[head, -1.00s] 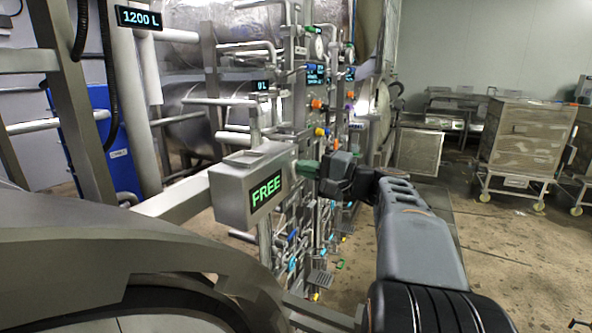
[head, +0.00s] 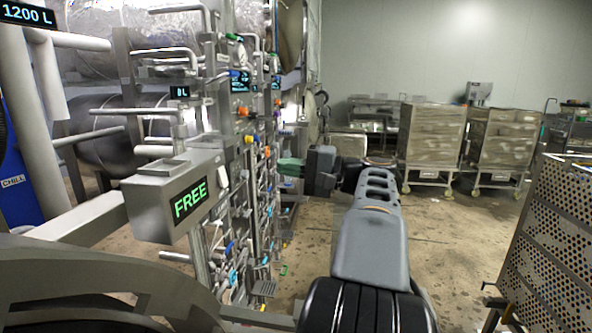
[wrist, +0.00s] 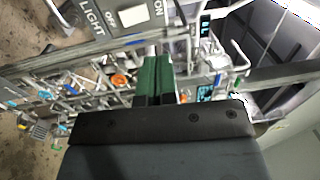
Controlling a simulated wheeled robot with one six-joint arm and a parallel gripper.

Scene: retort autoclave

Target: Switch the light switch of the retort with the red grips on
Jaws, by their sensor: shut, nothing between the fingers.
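The light switch (wrist: 133,16) shows at the top of the wrist view, a pale rocker on a grey plate lettered LIGHT, OFF and ON. The picture is tilted, and I cannot tell which way the rocker is set. My gripper (wrist: 157,70) has green fingers, closed together and empty. They point toward the pipework below the plate in the picture, apart from the switch. In the head view my gripper (head: 289,167) is beside the retort pipework, right of the FREE display. I cannot make out the switch or any red grips there.
A box with a green FREE display (head: 188,202) stands at the left front. Pipes and coloured valves (head: 243,111) fill the left middle. Wheeled carts (head: 432,135) stand at the back right, and a perforated rack (head: 560,240) at the right edge. Open floor (head: 440,230) lies between.

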